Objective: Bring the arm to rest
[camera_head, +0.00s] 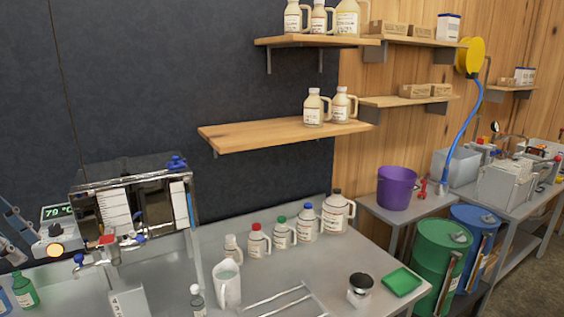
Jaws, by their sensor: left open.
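My left gripper (28,246) shows at the left edge of the head view, with only its grey front end in the picture. Its two fingers are apart, with nothing visible between them. It is beside a white box with a green temperature display (57,213) reading about 79. The rest of the left arm is out of the picture. My right gripper is not in view.
A shiny evaporator (130,205) with red and blue valve handles stands close by. The metal table (285,270) holds a white pitcher (227,284), several capped bottles, a jar (360,290) and a green tray (401,281). A wooden shelf (260,136) juts out above.

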